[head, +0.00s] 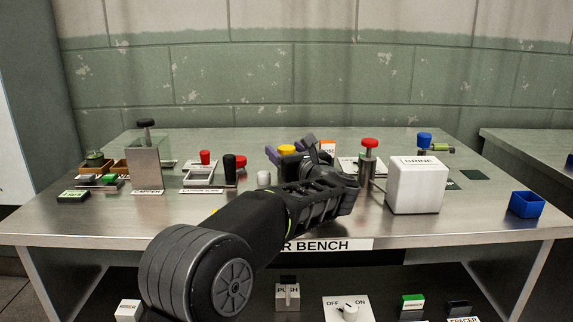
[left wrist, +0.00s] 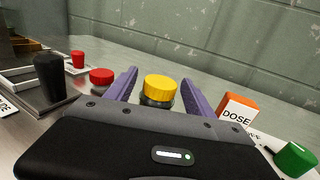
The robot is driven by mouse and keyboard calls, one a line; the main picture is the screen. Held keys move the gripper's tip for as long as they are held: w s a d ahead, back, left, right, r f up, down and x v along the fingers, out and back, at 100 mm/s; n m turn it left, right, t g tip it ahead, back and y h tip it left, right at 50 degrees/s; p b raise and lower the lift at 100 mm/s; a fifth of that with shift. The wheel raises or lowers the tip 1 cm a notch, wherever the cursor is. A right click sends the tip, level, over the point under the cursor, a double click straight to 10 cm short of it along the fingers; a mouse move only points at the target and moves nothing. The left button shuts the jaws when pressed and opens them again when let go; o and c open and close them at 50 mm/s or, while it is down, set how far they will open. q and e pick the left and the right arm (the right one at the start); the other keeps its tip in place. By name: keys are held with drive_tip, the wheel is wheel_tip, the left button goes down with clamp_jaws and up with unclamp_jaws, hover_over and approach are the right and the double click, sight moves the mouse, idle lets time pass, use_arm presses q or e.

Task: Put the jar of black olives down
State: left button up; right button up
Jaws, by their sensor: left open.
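A jar with a yellow lid and a dark body, which looks like the jar of black olives (left wrist: 158,91), stands between the two purple fingers of my left gripper (left wrist: 157,92). The fingers are open, with a gap visible on each side of the jar. Its base is hidden behind the gripper body. In the head view, its yellow lid (head: 287,149) shows beside the left gripper (head: 290,149), over the middle of the bench. My right gripper is not in view.
The steel bench (head: 110,215) carries a red-lidded item (left wrist: 101,80) and a black-topped post (left wrist: 50,78) left of the jar. An orange-topped DOSE block (left wrist: 237,108) and a green cylinder (left wrist: 295,158) are to the right. A white BRINE box (head: 416,186) and blue bin (head: 526,205) stand farther right.

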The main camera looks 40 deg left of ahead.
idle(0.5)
use_arm(q)
clamp_jaws()
idle(0.5)
